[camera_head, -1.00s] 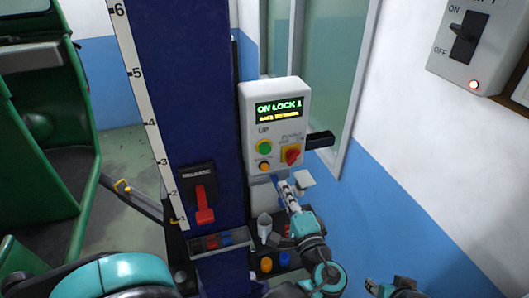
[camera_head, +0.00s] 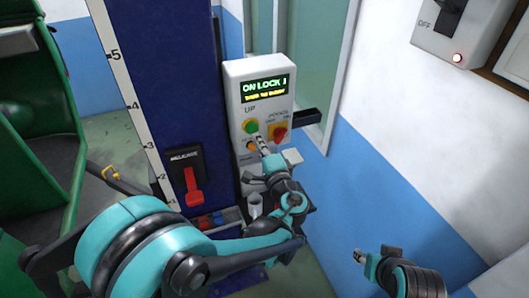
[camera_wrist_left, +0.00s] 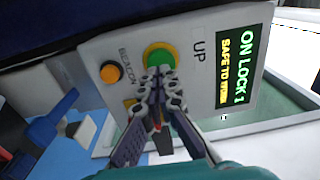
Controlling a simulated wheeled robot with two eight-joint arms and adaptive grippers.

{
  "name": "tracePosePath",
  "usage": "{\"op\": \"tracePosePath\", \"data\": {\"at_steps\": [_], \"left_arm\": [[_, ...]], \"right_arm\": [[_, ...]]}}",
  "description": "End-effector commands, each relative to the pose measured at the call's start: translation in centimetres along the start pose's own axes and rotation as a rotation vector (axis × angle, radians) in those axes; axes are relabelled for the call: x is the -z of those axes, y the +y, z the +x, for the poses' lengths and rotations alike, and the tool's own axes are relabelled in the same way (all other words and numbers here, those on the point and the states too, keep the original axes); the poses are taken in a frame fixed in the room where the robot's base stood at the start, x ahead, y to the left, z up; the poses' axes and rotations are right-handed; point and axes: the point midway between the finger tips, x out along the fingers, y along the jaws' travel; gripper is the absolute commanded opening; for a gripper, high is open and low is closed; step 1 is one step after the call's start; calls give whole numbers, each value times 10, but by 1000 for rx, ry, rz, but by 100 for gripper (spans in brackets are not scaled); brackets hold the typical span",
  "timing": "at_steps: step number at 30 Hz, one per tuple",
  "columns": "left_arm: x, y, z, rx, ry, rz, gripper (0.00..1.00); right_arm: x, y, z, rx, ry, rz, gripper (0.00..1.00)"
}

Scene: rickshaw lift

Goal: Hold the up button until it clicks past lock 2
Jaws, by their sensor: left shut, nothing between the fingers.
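The white control box (camera_head: 236,93) on the blue column has a lit display (camera_head: 265,88) reading "ON LOCK 1", with a smaller yellow line below. The green UP button (camera_head: 250,126) is on the box front and also shows in the left wrist view (camera_wrist_left: 160,52). My left gripper (camera_head: 262,141) is shut and empty. In the left wrist view its closed fingertips (camera_wrist_left: 160,72) overlap the button's lower edge; I cannot tell whether they press it. My right gripper (camera_head: 364,258) is at lower right, away from the box; its jaws are too small to read.
An orange button (camera_wrist_left: 110,71) and a red-on-yellow rotary switch (camera_head: 279,132) sit near the green button. A red lever (camera_head: 194,187) is on the blue column (camera_head: 168,75) with its number scale. A green vehicle (camera_head: 35,130) stands left. A wall switch box (camera_head: 450,35) is upper right.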

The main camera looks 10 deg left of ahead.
Motion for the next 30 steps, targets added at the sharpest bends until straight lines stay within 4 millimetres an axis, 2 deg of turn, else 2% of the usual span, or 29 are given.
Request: {"op": "tracePosePath", "data": {"at_steps": [3, 6, 18, 24, 30], "left_arm": [[-1, 0, 15, 0, -2, 0, 0], [0, 0, 21, 0, -1, 0, 0], [0, 0, 24, 0, 0, 0, 0], [-1, 2, 43, 0, -2, 0, 0], [0, 0, 45, 1, -1, 1, 0]], "right_arm": [[1, 0, -1, 0, 0, 0, 40], [1, 0, -1, 0, 0, 0, 40], [1, 0, -1, 0, 0, 0, 40], [-4, 0, 6, 0, 0, 0, 40], [-3, 0, 4, 0, 0, 0, 40]]}}
